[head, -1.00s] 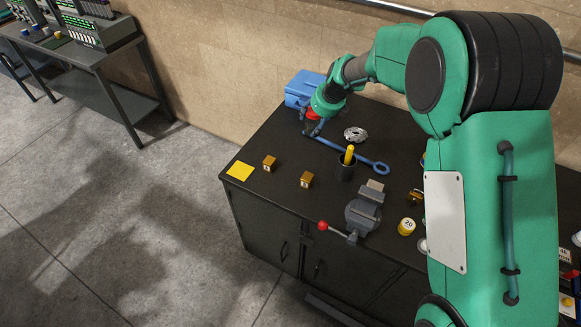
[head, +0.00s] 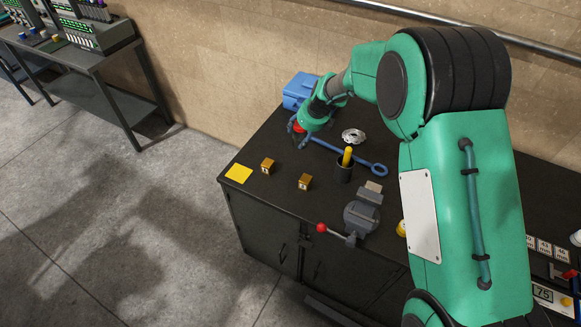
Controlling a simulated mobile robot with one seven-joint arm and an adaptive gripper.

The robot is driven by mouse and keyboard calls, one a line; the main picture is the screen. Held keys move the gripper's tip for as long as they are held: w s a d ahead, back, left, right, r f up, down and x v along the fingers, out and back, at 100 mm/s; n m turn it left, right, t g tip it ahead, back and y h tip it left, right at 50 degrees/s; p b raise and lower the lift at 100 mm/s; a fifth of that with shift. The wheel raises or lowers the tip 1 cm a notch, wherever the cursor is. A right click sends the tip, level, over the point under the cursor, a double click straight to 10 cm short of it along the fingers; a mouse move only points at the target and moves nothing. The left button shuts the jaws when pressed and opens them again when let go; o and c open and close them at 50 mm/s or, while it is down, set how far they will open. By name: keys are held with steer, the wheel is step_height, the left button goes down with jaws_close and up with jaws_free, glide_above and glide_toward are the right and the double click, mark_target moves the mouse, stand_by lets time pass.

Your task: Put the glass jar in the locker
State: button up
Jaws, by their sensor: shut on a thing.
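My gripper (head: 298,132) is low over the far left part of the black bench, by the left end of a blue wrench. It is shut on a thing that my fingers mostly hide. Some red shows at the fingers, but I cannot tell whether it is part of the held thing. I cannot make out a glass jar anywhere. The bench has dark cabinet doors (head: 281,246) in its front, which look closed. I cannot tell whether this is the locker.
A blue box (head: 299,88) stands behind my gripper. The blue wrench (head: 358,158), a slotted metal disc (head: 353,136), a black cup (head: 343,173), a vise (head: 361,217), brass blocks (head: 267,166) and a yellow square (head: 239,173) are on the bench. Open floor lies left.

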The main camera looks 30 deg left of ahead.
steer(key=shift+f+b, duration=0.35)
steer(key=shift+f, duration=2.7)
steer(key=shift+f, duration=1.9)
steer(key=o, duration=1.5)
steer(key=shift+f, duration=0.1)
steer(key=shift+p+v, duration=0.35)
steer(key=shift+v, duration=5.75)
